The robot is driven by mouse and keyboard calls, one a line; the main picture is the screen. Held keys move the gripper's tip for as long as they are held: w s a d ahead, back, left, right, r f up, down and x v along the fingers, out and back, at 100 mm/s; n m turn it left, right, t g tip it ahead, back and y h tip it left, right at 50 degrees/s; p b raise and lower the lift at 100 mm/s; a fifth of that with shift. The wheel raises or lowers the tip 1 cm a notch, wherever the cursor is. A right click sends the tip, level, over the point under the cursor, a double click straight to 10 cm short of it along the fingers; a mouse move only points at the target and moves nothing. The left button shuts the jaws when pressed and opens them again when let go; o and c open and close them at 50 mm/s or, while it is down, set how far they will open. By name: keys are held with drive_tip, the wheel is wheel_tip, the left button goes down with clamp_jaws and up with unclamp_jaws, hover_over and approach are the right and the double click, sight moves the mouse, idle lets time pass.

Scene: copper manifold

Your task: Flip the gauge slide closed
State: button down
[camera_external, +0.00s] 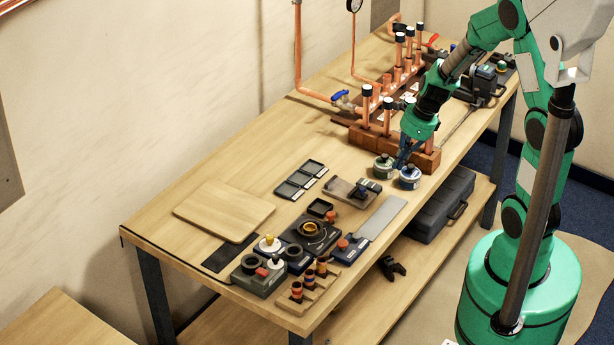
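My gripper (403,158) points down at the front of the brown wooden block (362,140) that carries upright copper pipes. Its dark blue fingers are close behind two small round tins, a grey-green one (383,167) and a blue-labelled one (409,178). I cannot tell whether it touches anything or how far its fingers are apart. No part is clearly recognisable as the gauge slide. A small plate with a dark sliding-looking piece (366,188) lies left of the tins. A round gauge (354,5) is cut off at the top edge.
The wooden bench (225,190) holds a tan board (224,211), several dark trays (301,180), and a cluster of dark fixtures (311,232) at the near end. A grey strip (382,217) lies near the front edge. Copper pipes (298,50) rise at the back.

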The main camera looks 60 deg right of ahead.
drive_tip(key=b+x, duration=0.2)
drive_tip(key=x, duration=0.6)
drive_tip(key=shift+f, duration=0.1)
drive_tip(key=shift+w+a+f, duration=0.2)
drive_tip(key=shift+w+a, duration=0.15)
drive_tip(key=shift+w, duration=0.25)
drive_tip(key=shift+w+a+f, duration=0.2)
drive_tip(key=shift+w+a, duration=0.1)
drive_tip(key=shift+w, duration=0.3)
drive_tip(key=shift+w+a+f+b, duration=0.1)
drive_tip(key=shift+w+a+b, duration=0.2)
drive_tip(key=shift+w, duration=0.3)
